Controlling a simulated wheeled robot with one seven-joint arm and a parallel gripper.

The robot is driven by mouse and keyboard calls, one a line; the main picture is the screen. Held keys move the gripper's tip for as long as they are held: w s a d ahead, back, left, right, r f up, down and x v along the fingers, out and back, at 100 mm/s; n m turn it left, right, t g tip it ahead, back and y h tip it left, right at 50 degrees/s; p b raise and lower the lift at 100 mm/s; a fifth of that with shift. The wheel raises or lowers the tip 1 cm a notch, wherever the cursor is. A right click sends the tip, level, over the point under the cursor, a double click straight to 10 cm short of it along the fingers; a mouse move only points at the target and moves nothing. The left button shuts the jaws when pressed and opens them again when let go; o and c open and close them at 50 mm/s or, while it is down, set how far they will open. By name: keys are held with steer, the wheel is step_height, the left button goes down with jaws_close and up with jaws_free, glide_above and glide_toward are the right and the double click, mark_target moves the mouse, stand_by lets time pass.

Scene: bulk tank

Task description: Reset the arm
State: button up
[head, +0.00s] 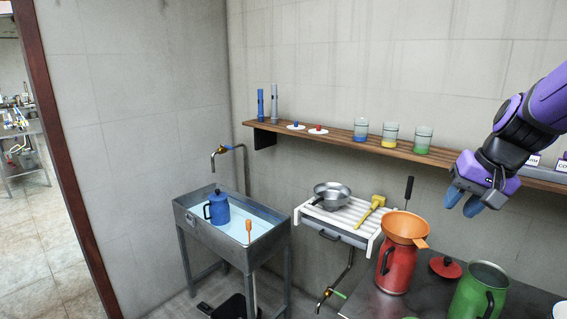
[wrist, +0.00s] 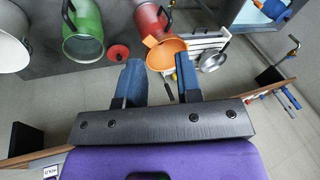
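My purple arm reaches in from the right in the head view. My gripper (head: 463,203) hangs above the metal counter, below the wall shelf and well above the cans. In the wrist view, my gripper (wrist: 159,72) has its two blue fingers apart with nothing held between them. The orange funnel (head: 405,227) sits in the mouth of the red can (head: 396,268), left of and below my gripper. It also shows in the wrist view beyond the fingers (wrist: 165,54).
A green can (head: 478,294) and a red lid (head: 445,267) stand on the counter (head: 372,303). The wooden shelf (head: 340,140) bears glass jars (head: 391,135). A blue pot (head: 217,207) stands in the sink (head: 262,251). A pan (head: 332,194) rests on the slatted rack (head: 340,217).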

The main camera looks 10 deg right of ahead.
steer(key=s+a+r+n+t+h, duration=0.1)
steer(key=s+a+r+n, duration=0.5)
steer(key=s+a, duration=0.5)
steer(key=shift+s+t+h, duration=0.3)
steer(key=shift+s+h, duration=0.1)
steer(key=shift+s, duration=0.2)
